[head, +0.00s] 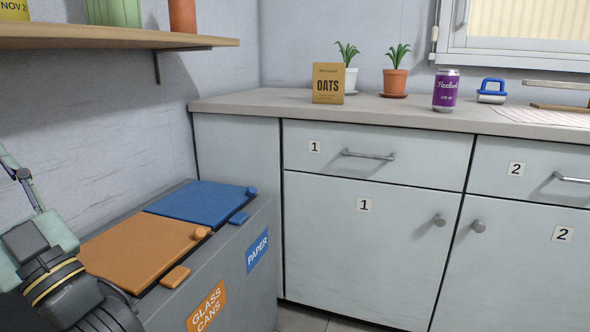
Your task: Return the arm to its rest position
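My arm reaches in at the lower left of the head view, its dark wrist ringed with gold bands. My gripper (22,178) shows only in part at the left edge, pale green and dark, raised beside the wall. Its fingertips are not clearly seen, so I cannot tell whether it is open or shut. No held thing can be made out.
Below and right of my arm is a grey bin (235,255) with an orange lid (140,248) and a blue lid (200,202), both down. A wooden shelf (120,40) juts out above. The counter (250,105) holds an oats box (328,84), potted plants and a purple can (446,91).

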